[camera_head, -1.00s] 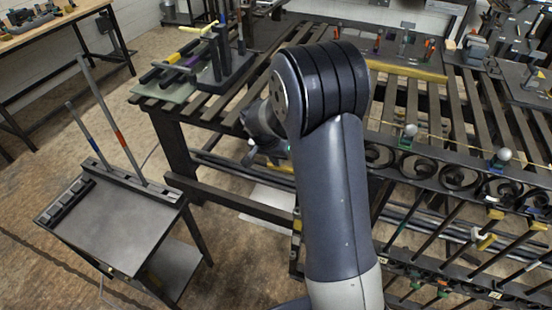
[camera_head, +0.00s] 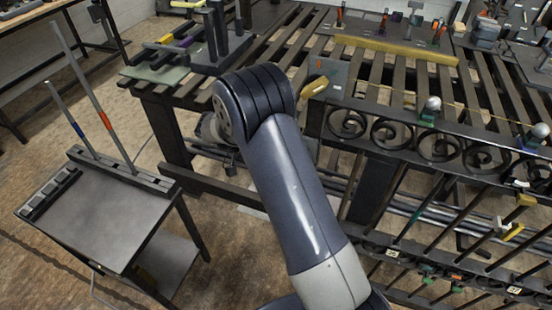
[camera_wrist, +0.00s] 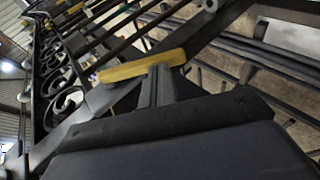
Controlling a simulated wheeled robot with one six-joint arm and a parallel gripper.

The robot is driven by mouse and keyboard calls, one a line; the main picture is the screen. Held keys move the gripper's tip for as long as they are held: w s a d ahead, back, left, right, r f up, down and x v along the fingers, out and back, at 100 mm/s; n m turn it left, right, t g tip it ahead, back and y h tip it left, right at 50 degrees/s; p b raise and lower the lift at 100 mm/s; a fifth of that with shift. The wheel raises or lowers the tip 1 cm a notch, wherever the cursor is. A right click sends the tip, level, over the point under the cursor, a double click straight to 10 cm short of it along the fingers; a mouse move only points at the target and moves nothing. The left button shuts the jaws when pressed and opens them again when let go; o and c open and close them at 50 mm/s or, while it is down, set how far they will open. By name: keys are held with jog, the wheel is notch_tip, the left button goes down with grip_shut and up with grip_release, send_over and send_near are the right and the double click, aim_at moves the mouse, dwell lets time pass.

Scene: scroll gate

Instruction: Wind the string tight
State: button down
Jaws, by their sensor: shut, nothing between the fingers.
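A thin pale string (camera_head: 480,112) runs along the top of the scroll gate (camera_head: 390,138), past two white balls on small clamps. A yellow handle (camera_head: 314,87) sits at the gate's left end, beside a grey plate (camera_head: 338,79). In the wrist view a yellow bar (camera_wrist: 140,66), which looks like this handle, lies just beyond my gripper (camera_wrist: 160,74). The fingers are shut together and hold nothing. I cannot tell whether their tips touch the bar. In the head view my arm hides the gripper. The string cannot be made out in the wrist view.
A small dark cart (camera_head: 95,215) with two upright rods stands at the left. The slatted bench (camera_head: 283,50) behind carries a rack (camera_head: 205,45) and a long yellow bar (camera_head: 395,50). Scrolls and slanted gate bars fill the right. Floor shows between cart and bench.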

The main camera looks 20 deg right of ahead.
jog(key=shift+s+d+f+b, duration=0.25)
jog(key=shift+d+f+b, duration=0.1)
jog(key=shift+f+b, duration=0.4)
jog(key=shift+s+d+f+b, duration=0.3)
jog(key=shift+f+b, duration=0.25)
jog(key=shift+b, duration=0.35)
jog(key=shift+s+d+f+b, duration=0.55)
jog(key=shift+d+b, duration=0.25)
jog(key=shift+b, duration=0.4)
